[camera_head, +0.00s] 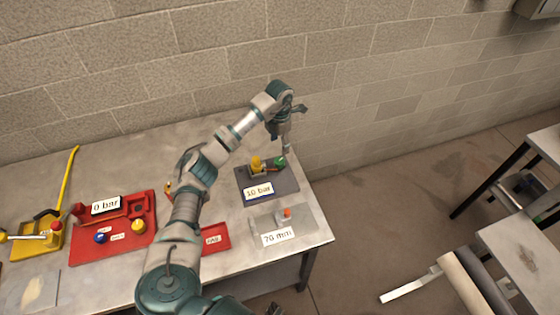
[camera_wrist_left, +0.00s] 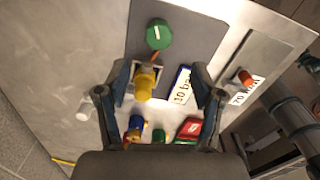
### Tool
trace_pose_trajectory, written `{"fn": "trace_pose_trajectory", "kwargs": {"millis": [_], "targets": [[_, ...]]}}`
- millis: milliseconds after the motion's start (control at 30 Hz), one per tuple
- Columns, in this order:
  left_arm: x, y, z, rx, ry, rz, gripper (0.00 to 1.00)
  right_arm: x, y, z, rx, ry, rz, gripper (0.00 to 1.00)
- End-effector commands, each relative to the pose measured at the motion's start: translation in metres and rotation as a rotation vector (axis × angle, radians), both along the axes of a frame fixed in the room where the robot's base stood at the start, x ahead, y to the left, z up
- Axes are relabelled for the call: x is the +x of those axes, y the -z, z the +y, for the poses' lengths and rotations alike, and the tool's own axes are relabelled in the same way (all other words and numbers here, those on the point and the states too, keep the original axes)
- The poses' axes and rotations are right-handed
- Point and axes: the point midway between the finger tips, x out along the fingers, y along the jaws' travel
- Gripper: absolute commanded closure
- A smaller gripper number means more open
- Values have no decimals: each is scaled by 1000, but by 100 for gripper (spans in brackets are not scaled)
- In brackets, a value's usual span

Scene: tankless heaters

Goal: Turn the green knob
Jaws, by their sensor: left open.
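The green knob (camera_head: 280,161) sits at the back right of a dark grey plate (camera_head: 284,184) on the table. In the left wrist view, the round green knob (camera_wrist_left: 159,35) has a white mark on its face. A yellow knob (camera_head: 256,163) is beside it; in the wrist view this yellow knob (camera_wrist_left: 145,82) shows between the fingers. My left gripper (camera_head: 286,141) points down above the green knob. In the wrist view, the left gripper (camera_wrist_left: 160,78) has its fingers spread with nothing held. The green knob lies beyond the fingertips. My right gripper is not seen.
A "10 bar" label (camera_head: 258,191) is on the dark plate. A lighter plate with an orange-tipped part (camera_head: 286,213) and a "70 mm" label (camera_head: 278,237) is in front. A red tray (camera_head: 88,249) and yellow lever device (camera_head: 48,240) are left. A block wall stands behind.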

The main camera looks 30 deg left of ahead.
Motion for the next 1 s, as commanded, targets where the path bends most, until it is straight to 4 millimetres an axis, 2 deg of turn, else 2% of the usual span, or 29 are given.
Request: {"fn": "trace_pose_trajectory", "kwargs": {"millis": [33, 200, 400, 600, 867, 933, 1000], "targets": [[-1, 14, 0, -2, -1, 5, 33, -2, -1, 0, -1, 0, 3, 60], [-1, 53, -1, 0, 0, 4, 33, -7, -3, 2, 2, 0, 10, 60], [0, 87, -2, 1, -1, 2, 33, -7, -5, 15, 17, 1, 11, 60], [0, 102, -2, 1, 0, 0, 33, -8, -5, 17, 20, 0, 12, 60], [0, 104, 0, 0, 0, 0, 33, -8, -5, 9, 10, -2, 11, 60], [0, 104, 0, 0, 0, 0, 45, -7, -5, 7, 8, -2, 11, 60], [0, 104, 0, 0, 0, 0, 63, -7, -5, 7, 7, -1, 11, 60]]}}
